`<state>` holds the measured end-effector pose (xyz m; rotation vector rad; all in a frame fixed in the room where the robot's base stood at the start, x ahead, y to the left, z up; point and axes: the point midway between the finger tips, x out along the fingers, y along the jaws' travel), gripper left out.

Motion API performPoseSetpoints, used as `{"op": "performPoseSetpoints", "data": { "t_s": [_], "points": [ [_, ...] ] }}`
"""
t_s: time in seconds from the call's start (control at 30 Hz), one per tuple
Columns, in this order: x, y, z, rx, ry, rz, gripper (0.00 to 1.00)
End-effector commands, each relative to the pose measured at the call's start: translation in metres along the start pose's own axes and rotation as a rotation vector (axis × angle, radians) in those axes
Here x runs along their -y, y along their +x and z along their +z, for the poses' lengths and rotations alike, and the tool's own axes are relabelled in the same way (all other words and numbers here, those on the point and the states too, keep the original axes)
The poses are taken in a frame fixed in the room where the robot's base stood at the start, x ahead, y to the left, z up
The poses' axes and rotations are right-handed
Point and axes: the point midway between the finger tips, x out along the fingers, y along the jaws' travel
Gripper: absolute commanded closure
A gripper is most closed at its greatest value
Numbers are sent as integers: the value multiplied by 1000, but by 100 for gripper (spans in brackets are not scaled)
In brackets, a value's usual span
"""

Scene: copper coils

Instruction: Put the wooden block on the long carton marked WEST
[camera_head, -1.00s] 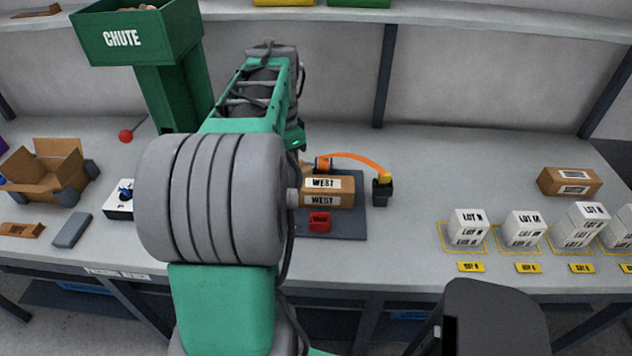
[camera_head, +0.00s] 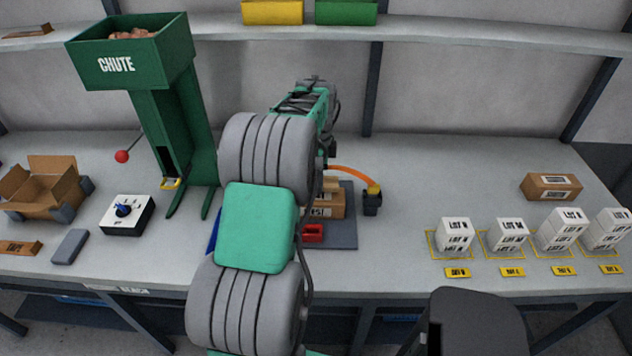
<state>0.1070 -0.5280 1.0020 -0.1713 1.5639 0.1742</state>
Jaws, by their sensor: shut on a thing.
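The long carton marked WEST (camera_head: 323,208) lies on a dark grey mat (camera_head: 345,231), its left part hidden by my arm. A small tan piece that looks like the wooden block (camera_head: 331,184) shows at the carton's top; I cannot tell whether it touches the carton. My gripper (camera_head: 331,162) is mostly hidden behind my arm. Only a dark part of it shows just above the block, and it is shut on the block. The fingertips are not clear.
A red object (camera_head: 313,233) is on the mat in front of the carton. A black holder (camera_head: 372,202) with an orange strip stands at the right. The green chute (camera_head: 165,100) and switch box (camera_head: 127,213) are left. White lot boxes (camera_head: 453,235) stand right; the bench between is clear.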

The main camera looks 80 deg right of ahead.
Motion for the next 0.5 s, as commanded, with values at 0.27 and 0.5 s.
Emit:
{"op": "performPoseSetpoints", "data": {
  "t_s": [0.27,0.5],
  "points": [
    [10,34,7,0,0,4,96],
    [11,45,6,0,0,-2,96]
  ]
}}
